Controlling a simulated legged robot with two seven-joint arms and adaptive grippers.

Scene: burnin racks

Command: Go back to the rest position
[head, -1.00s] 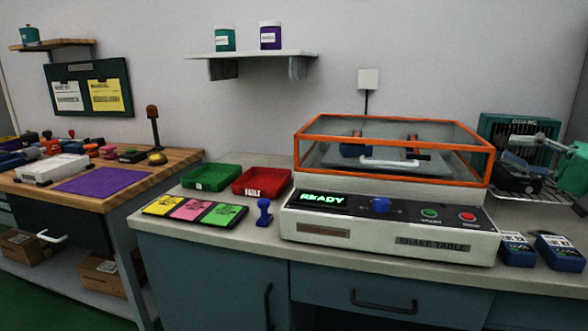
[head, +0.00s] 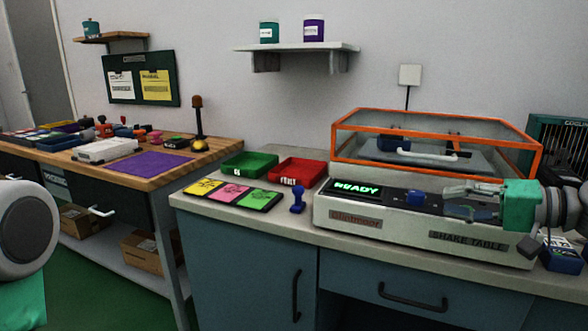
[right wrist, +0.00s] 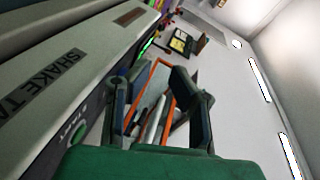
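My right gripper (head: 447,200) reaches in from the right in the head view, in front of the shake table's (head: 345,220) control panel. Its two fingers are apart with nothing between them. In the right wrist view the fingers (right wrist: 155,95) are also spread, with the orange-framed lid behind the gap. I cannot tell whether the gripper touches the panel. It hides the panel's right-hand buttons in the head view. A grey round joint of my left arm shows at the lower left edge; the left gripper's fingers are out of view.
The orange-framed clear lid (head: 435,118) is down on the shake table, whose display reads READY. A green tray (head: 248,165), a red tray (head: 297,171), coloured cards (head: 232,194) and a blue stamp-like object (head: 298,199) stand left of it.

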